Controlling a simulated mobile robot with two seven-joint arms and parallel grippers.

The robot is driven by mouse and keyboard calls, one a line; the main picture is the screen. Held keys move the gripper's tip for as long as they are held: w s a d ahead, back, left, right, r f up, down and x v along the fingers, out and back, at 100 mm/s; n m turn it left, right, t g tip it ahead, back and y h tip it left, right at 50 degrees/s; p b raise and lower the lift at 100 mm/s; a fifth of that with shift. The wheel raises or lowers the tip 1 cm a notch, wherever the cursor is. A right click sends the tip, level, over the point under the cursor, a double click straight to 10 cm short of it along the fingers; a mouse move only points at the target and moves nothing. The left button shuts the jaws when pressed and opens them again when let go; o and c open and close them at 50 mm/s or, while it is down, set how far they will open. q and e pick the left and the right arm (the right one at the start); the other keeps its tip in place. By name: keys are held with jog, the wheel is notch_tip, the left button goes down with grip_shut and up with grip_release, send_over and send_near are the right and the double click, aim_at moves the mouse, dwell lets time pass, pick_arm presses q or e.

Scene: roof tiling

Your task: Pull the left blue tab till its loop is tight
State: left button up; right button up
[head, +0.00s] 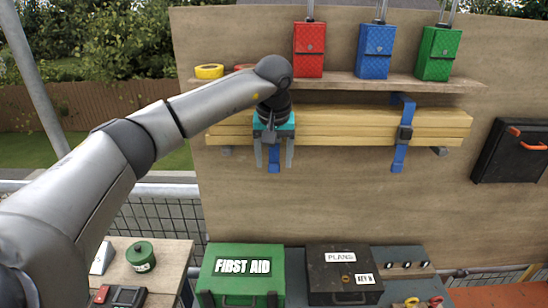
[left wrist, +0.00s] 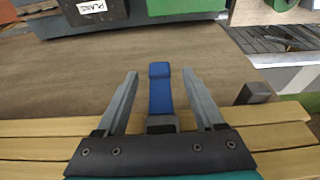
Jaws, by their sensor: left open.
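The left blue tab (left wrist: 160,88) hangs from a dark buckle on the wooden battens (head: 340,127). In the left wrist view it lies between the two fingers of my left gripper (left wrist: 158,92), with a gap on each side. In the head view the tab's lower end (head: 274,167) shows between the fingers of my left gripper (head: 274,165), which is open and points down. My gripper hides the left loop and most of its buckle. The right blue strap (head: 398,158) goes around the battens, with a dark buckle and a hanging tab. My right gripper is not in view.
A shelf (head: 350,83) above the battens bears red (head: 309,50), blue (head: 376,52) and green (head: 439,54) pouches and yellow tape (head: 209,71). Below stand a green first aid box (head: 241,287) and a black box (head: 343,286). The board between is clear.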

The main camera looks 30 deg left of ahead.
pick_arm(q)
jog(key=shift+w+f, duration=0.1)
jog(key=shift+f, duration=0.2)
jog(key=shift+c, duration=0.3)
grip_shut()
